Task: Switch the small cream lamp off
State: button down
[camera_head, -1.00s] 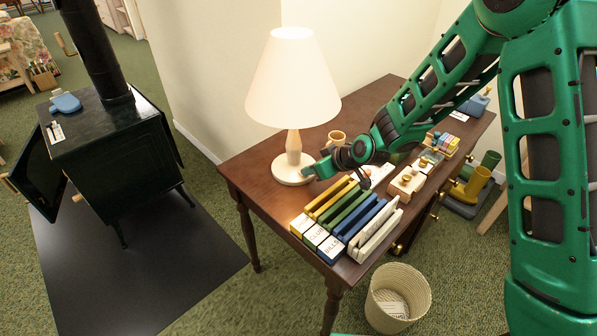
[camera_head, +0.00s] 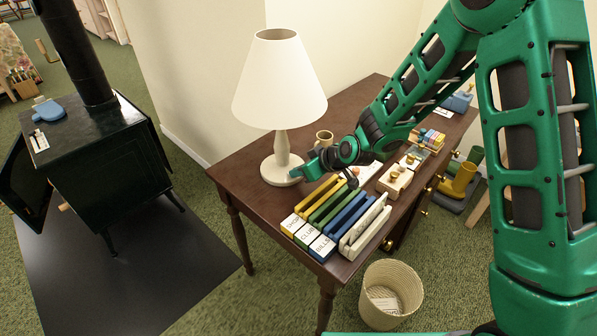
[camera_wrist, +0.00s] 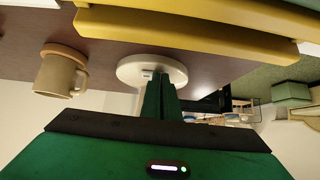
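The small cream lamp (camera_head: 281,95) stands on the near left part of the wooden desk. Its shade is unlit, and the dark inside shows through the top opening. Its round base (camera_head: 270,173) also shows in the wrist view (camera_wrist: 128,72), with a small switch (camera_wrist: 147,73) on it. My gripper (camera_head: 299,174) is at the right edge of the base. In the wrist view its green fingers (camera_wrist: 160,90) are together, with nothing seen between them, and their tips are right by the switch. I cannot tell whether they touch it.
A mug (camera_head: 324,138) stands behind my gripper. A sorter with yellow, green and blue dividers (camera_head: 327,212) lies close in front. Wooden stampers (camera_head: 394,180) stand to the right on the desk (camera_head: 238,170). A black stove (camera_head: 100,150) is at left, and a wastebasket (camera_head: 391,293) stands on the floor.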

jog(key=shift+w+d+f, duration=0.2)
jog(key=shift+d+f, duration=0.25)
jog(key=shift+d, duration=0.15)
jog(key=shift+w+d, duration=0.1)
jog(key=shift+r, duration=0.15)
jog(key=shift+w+r, duration=0.2)
jog(key=r, duration=0.3)
jog(key=s+r, duration=0.1)
jog(key=shift+a+r, duration=0.3)
jog(key=shift+a, duration=0.05)
jog(key=v, duration=0.9)
jog(key=shift+s+a, duration=0.3)
jog(key=shift+s, duration=0.1)
jog(key=shift+r, duration=0.15)
jog(key=shift+w+d+r+m+g, duration=0.2)
jog(key=shift+w+d, duration=0.1)
jog(key=shift+w, duration=0.2)
jog(key=shift+w+d+r+m+g, duration=0.1)
jog(key=shift+w+d+r+g, duration=0.15)
jog(key=shift+w, duration=0.3)
jog(key=shift+f, duration=0.15)
